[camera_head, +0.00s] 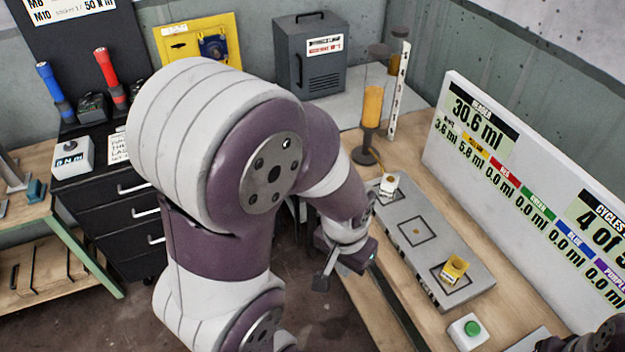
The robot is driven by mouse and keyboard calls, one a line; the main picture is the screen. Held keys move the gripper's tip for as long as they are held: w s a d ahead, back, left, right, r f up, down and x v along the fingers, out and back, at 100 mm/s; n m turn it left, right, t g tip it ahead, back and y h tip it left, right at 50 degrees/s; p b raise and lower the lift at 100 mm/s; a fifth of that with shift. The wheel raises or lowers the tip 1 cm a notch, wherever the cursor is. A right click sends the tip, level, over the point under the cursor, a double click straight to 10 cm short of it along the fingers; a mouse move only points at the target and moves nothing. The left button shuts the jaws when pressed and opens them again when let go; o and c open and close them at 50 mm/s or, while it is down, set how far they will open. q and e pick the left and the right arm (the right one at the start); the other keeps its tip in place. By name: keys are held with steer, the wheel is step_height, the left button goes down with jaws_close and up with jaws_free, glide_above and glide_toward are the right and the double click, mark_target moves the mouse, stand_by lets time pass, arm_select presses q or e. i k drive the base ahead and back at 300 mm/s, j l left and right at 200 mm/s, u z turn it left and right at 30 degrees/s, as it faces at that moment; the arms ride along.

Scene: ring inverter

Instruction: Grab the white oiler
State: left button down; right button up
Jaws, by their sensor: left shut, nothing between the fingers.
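A small white container (389,185), which looks like the white oiler, stands upright at the far end of a grey plate (402,221) on the wooden bench. A yellow container (453,270) stands on a marked square at the plate's near end. My left gripper (322,281) is shut and empty. In the picture it is left of the plate and lower than the white container, clearly apart from it. My left arm covers much of the middle of the view.
A tall stand with an amber cylinder (372,106) is behind the white container. A white display board (530,190) runs along the right. A black drawer cabinet (110,215) is at the left.

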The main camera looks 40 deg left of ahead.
mark_target(389, 182)
steer(key=u, duration=0.7)
steer(key=i+z, duration=0.1)
steer(key=z, duration=1.15)
steer(key=j+z, duration=0.95)
steer(key=k+j+z, duration=0.1)
steer(key=j+z, duration=0.35)
steer(key=j, duration=0.15)
steer(key=k+j, duration=0.1)
steer(key=j, duration=0.35)
steer(key=k+j+z, duration=0.1)
steer(key=j, duration=0.3)
steer(key=k+j, duration=0.1)
steer(key=j, duration=0.35)
